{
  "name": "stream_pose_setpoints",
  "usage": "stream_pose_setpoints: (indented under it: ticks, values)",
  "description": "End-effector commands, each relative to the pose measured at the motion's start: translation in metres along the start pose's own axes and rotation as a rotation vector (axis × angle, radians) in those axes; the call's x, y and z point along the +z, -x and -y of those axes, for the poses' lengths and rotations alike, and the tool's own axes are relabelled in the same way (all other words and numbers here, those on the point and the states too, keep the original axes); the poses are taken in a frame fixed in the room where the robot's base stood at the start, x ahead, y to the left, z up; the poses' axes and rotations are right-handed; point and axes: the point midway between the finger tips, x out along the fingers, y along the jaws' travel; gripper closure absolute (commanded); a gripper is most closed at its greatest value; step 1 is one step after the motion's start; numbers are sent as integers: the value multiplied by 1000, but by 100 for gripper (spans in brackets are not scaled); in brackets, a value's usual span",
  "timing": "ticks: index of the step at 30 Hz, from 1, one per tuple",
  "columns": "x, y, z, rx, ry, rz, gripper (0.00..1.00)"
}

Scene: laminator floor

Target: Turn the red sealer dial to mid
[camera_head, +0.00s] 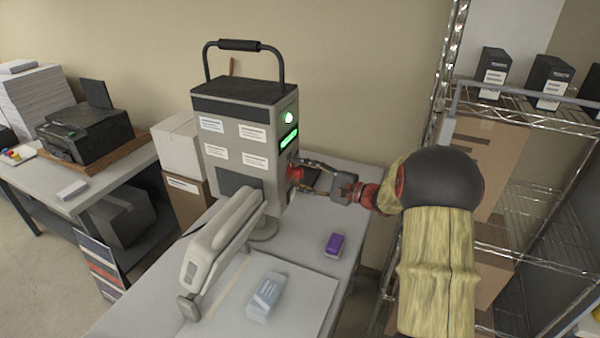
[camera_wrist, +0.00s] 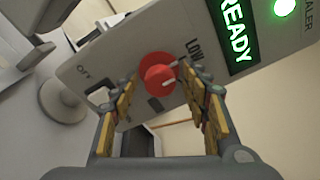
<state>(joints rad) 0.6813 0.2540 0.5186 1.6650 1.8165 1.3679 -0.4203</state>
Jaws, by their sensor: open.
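The red sealer dial (camera_wrist: 156,74) sits on the grey side panel of the tall sealer (camera_head: 240,150). The labels OFF and LOW show beside the dial in the wrist view. A pale mark shows on the dial's right part, but I cannot tell exactly which setting it points to. In the head view the dial (camera_head: 294,173) is partly hidden by my gripper (camera_head: 305,175). My gripper (camera_wrist: 160,84) is open, with one finger on each side of the dial. I cannot tell whether the fingers touch it.
The sealer's green READY display (camera_wrist: 235,35) is lit. A purple block (camera_head: 334,244) and a clear pale-blue pack (camera_head: 264,297) lie on the grey table. A wire shelf (camera_head: 540,255) stands close to my arm on the right. A printer (camera_head: 85,133) stands on a left table.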

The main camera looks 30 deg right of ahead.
Motion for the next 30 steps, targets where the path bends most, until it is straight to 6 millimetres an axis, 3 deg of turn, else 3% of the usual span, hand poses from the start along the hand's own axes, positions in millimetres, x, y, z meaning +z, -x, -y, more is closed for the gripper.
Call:
stream_pose_setpoints:
  ticks: [11, 30]
  values:
    - [0, -7, 0, 0, 0, 0, 54]
    - [0, -6, 0, 1, -1, 0, 90]
